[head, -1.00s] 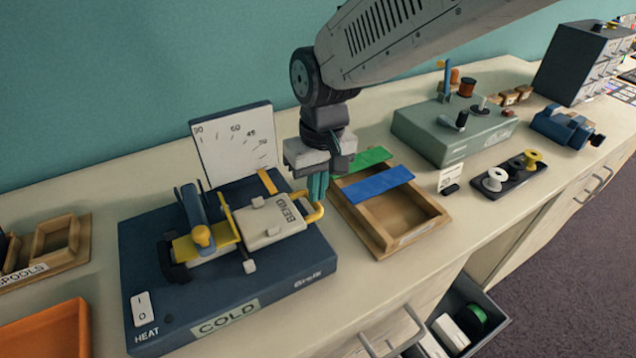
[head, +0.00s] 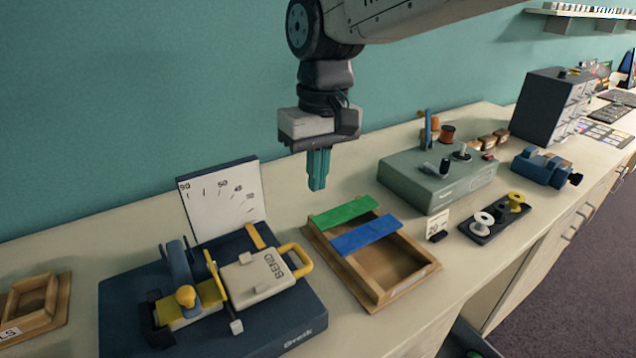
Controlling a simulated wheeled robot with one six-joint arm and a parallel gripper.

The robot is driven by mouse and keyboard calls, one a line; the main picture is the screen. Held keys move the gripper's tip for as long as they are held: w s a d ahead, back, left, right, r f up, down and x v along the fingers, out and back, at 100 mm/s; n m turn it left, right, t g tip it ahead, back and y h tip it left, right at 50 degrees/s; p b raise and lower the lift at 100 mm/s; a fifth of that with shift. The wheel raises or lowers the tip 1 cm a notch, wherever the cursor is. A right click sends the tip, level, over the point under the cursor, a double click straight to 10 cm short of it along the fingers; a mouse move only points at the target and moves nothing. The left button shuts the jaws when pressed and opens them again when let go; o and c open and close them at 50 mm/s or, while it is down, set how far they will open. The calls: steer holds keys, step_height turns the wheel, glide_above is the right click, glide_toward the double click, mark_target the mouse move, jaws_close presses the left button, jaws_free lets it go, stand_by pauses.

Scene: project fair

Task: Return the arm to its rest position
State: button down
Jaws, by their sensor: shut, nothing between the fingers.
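My gripper (head: 317,172) hangs from my arm at the upper middle of the head view, its teal fingers pointing down. The fingers are shut together with nothing between them. It is in the air above the bench, clear of the yellow handle of the bending machine (head: 262,331). The machine, dark blue with a plate marked BEND (head: 262,272), stands at the lower left.
A wooden tray (head: 372,293) with a green strip (head: 345,211) and a blue strip (head: 366,235) lies right of the machine. An angle board (head: 220,200) stands left of my gripper.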

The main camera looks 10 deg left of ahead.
steer(key=s+d+f+m, duration=0.1)
steer(key=s+d, duration=0.4)
steer(key=d, duration=0.6)
steer(key=s+d+f+m+t, duration=0.1)
steer(key=s+d+m, duration=0.3)
steer(key=d, duration=0.8)
steer(key=s+d+m+t, duration=0.1)
steer(key=s+d+m, duration=0.2)
steer(key=s+d, duration=0.5)
steer(key=d, duration=0.3)
steer(key=shift+d+f+h, duration=0.25)
steer(key=shift+f+h, duration=0.05)
steer(key=shift+f, duration=0.1)
